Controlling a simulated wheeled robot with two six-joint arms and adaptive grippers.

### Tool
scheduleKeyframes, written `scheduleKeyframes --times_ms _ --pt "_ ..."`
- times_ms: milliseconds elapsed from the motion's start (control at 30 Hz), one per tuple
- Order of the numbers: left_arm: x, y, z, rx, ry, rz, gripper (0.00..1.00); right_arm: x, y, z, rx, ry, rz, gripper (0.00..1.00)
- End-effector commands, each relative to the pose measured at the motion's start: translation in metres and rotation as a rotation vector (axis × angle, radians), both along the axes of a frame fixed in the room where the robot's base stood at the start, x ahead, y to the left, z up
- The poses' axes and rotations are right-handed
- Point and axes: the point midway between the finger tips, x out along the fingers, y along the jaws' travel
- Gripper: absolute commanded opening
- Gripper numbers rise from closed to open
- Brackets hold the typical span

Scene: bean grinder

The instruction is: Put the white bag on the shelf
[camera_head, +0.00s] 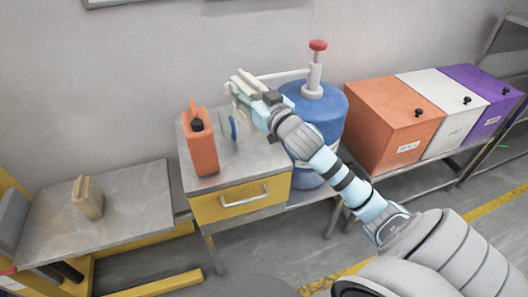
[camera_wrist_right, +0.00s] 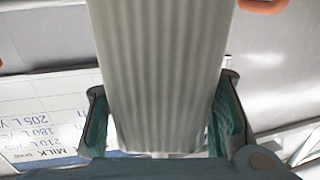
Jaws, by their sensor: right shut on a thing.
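My right gripper (camera_head: 258,96) reaches in from the lower right and is above the back of the grey drawer table (camera_head: 262,158). It is shut on the white bag (camera_head: 245,82). In the right wrist view the bag (camera_wrist_right: 158,70) is pale and ribbed, between the two dark green fingers (camera_wrist_right: 162,112). The bag's lower end is hidden in the head view by the gripper. A tan bag (camera_head: 88,198) stands on a low grey surface (camera_head: 130,193) at the left. I cannot tell which surface is the shelf. My left gripper is not in view.
A blue drum (camera_head: 325,112) with a red-topped pump is right of the gripper. Orange (camera_head: 383,128), white (camera_head: 445,112) and purple (camera_head: 492,98) bins stand farther right.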

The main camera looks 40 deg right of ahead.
Motion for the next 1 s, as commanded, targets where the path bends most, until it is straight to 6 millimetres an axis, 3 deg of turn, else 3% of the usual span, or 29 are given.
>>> scheduleKeyframes --times_ms 133,267,367,633,867,1000 --pt "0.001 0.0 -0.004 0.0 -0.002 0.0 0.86 0.016 -0.042 0.032 -0.001 -0.007 -0.15 0.0" --pt "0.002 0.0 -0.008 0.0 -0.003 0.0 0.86 0.019 -0.058 0.035 0.0 -0.001 -0.207 0.0" --pt "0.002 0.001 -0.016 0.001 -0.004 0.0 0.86 0.019 -0.059 0.01 -0.001 0.004 -0.212 0.0" --pt "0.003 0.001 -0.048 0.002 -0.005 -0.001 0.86 0.019 -0.058 -0.09 -0.002 0.005 -0.209 0.0" --pt "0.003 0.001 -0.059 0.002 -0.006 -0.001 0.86 0.019 -0.058 -0.123 -0.002 0.001 -0.207 0.0" --pt "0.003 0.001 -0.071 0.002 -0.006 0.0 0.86 0.019 -0.058 -0.152 -0.002 0.003 -0.207 0.0"
